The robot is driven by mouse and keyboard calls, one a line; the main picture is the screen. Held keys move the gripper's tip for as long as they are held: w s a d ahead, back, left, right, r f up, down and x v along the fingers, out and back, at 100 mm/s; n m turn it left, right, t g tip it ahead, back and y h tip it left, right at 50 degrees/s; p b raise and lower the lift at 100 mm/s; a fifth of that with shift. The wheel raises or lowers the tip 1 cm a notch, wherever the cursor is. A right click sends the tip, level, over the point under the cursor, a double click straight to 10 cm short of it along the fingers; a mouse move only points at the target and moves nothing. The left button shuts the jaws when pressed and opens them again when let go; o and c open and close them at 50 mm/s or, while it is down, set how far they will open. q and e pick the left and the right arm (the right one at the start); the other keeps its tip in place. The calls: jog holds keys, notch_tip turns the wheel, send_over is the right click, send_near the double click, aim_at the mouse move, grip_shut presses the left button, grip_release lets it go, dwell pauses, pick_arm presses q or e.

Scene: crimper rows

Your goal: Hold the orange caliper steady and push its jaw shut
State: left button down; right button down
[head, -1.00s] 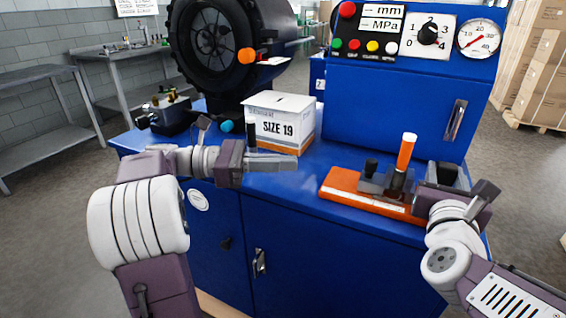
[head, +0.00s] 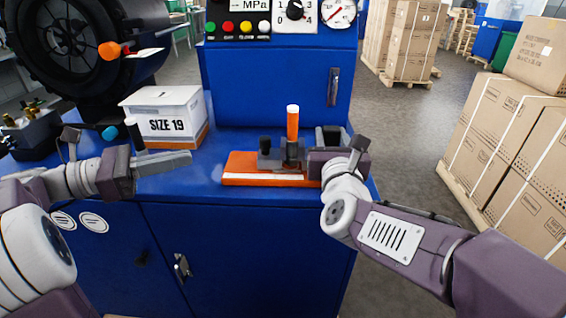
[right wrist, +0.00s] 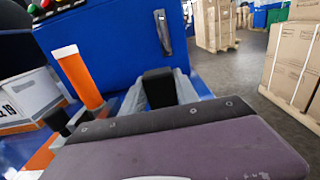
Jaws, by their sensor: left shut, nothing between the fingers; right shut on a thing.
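The orange caliper (head: 242,170) lies on the blue bench top, with a flat orange base, grey and black parts on it, and an upright orange handle (head: 292,124) with a white top. The handle also shows in the right wrist view (right wrist: 77,78). My right gripper (head: 300,168) reaches in from the right at the caliper's right end and is shut on it; its fingertips are mostly hidden among the dark parts. The exact part gripped cannot be told. My left gripper (head: 188,160) is shut and empty, pointing right, left of the caliper with a gap between.
A white SIZE 19 box (head: 165,122) stands behind my left gripper. A blue cabinet with a gauge panel (head: 270,75) rises behind the caliper. A grey and black block (right wrist: 158,90) stands close behind my right gripper. Cartons (head: 510,130) stand on the floor at right.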

dwell(0.8)
jog(key=c, duration=0.8)
grip_release()
jog(key=shift+c, duration=0.2)
notch_tip(320, 180, up, 10)
jog(key=shift+r, duration=0.1)
